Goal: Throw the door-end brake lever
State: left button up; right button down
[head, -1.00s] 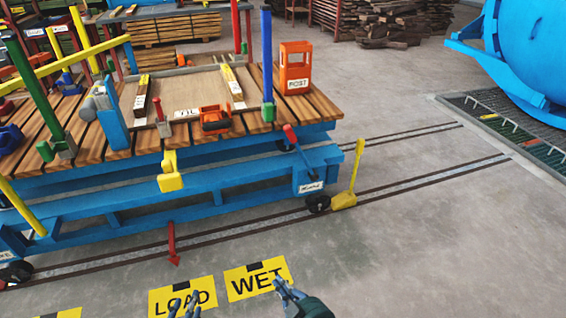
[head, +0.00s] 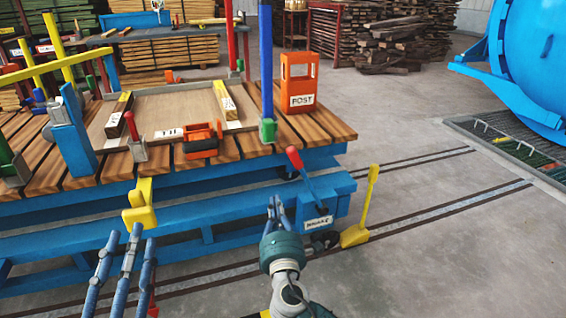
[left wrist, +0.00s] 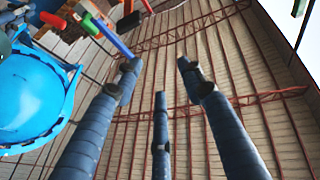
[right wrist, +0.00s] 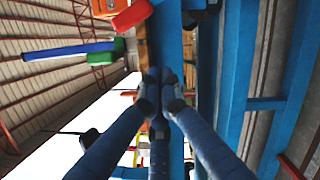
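The brake lever (head: 305,175) has a red grip and a blue shaft and leans up and left on the cart's right end, above a white label reading BRAKE (head: 318,222). A red grip (right wrist: 133,16), apparently the lever's, shows at the top of the right wrist view. My right gripper (head: 277,205) is just left of the lever, below its grip; its fingertips meet in the right wrist view (right wrist: 160,90) with nothing visible between them. My left gripper (head: 128,250) is open and empty in front of the cart's side; its fingers stand apart in the left wrist view (left wrist: 160,85).
The blue cart (head: 240,197) with a slatted wooden deck stands on floor rails. A yellow bracket (head: 140,205) sticks out of its side, and a yellow chock-like piece (head: 355,235) stands by its right end. The blue autoclave (head: 535,70) is at the right.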

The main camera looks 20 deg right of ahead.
pick_arm(q)
jog(key=shift+s+r, duration=0.1)
pick_arm(e)
jog(key=shift+r, duration=0.3)
jog(key=shift+d, duration=0.1)
